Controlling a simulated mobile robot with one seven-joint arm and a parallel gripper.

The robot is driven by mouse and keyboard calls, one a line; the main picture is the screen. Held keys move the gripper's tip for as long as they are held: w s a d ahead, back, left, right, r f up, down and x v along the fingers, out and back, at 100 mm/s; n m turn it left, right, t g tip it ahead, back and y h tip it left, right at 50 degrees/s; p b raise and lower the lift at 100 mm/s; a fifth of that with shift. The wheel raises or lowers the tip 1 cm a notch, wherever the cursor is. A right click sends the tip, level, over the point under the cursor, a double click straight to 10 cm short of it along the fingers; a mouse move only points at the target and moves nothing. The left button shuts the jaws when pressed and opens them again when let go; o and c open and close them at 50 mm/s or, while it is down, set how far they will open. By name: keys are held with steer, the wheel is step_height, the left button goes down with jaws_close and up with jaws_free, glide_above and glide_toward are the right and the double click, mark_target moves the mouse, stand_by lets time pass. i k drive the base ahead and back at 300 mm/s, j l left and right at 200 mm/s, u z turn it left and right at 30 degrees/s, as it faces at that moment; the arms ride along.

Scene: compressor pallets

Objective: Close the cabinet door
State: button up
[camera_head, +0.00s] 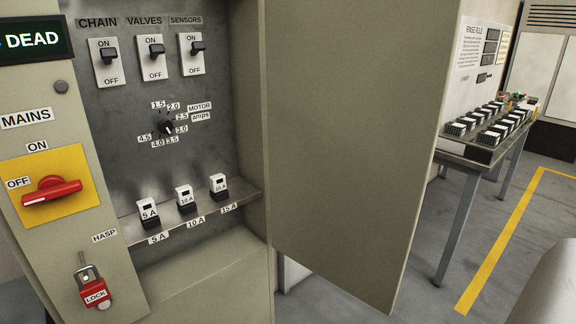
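The cabinet door (355,140) is a beige panel hinged on the right side of the cabinet (205,285). It stands open, swung out to the right, so the inside of the cabinet shows. Inside are three toggle switches labelled chain, valves and sensors, a motor amps dial (167,127), and three fuse blocks (185,200) on a ledge. My gripper is not in view. A smooth grey rounded shape at the lower right edge cannot be made out for certain.
Left of the opening are a red mains switch (50,191) on a yellow plate and a red lock (97,293) on the hasp. Behind the door, a table (468,152) holds rows of small dark blocks. Grey floor with a yellow line (505,245) is clear at right.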

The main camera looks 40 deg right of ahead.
mark_target(358, 90)
steer(key=l+u, duration=0.3)
steer(key=l, duration=0.2)
steer(key=k+l+u, duration=0.15)
steer(key=l+u, duration=0.2)
steer(key=k+l+u, duration=0.1)
steer(key=l, duration=0.25)
steer(key=k+l+u, duration=0.1)
steer(key=l, duration=0.3)
steer(key=k+l+u, duration=0.15)
steer(key=l, duration=0.2)
steer(key=k+l, duration=0.1)
steer(key=l, duration=0.25)
steer(key=k+l, duration=0.15)
steer(key=l, duration=0.2)
steer(key=k+l, duration=0.1)
steer(key=l, duration=0.25)
steer(key=k+l, duration=0.1)
steer(key=l, duration=0.25)
steer(key=k+l+u, duration=0.1)
steer(key=l, duration=0.25)
steer(key=i+l, duration=0.2)
steer(key=l, duration=0.2)
steer(key=k+l+u, duration=0.2)
steer(key=k, duration=0.2)
steer(key=k+l+u, duration=0.5)
steer(key=i+j, duration=0.3)
steer(key=j, duration=0.2)
